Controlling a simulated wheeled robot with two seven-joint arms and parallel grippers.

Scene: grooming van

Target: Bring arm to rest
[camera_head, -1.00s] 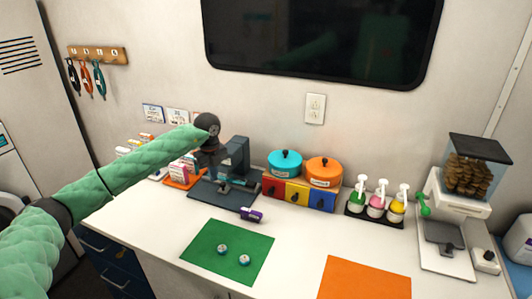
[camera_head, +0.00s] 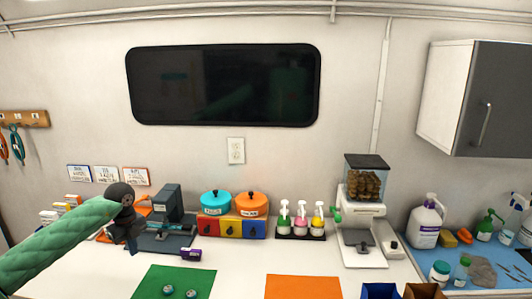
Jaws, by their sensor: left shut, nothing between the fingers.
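My left arm in its green sleeve comes in from the left. Its dark left gripper (camera_head: 132,240) hangs down past the round wrist, shut and empty, over the left part of the white counter. It overlaps the left side of a dark grey device (camera_head: 168,205) on a dark base; whether it touches the device cannot be told. My right gripper is not in view.
A purple item (camera_head: 191,254) lies before the device. A green mat (camera_head: 150,288) holds two small round items; an orange mat (camera_head: 303,287) is bare. Turquoise and orange pots (camera_head: 252,204), pump bottles (camera_head: 301,220) and a treat dispenser (camera_head: 362,225) stand behind. Bottles stand at right.

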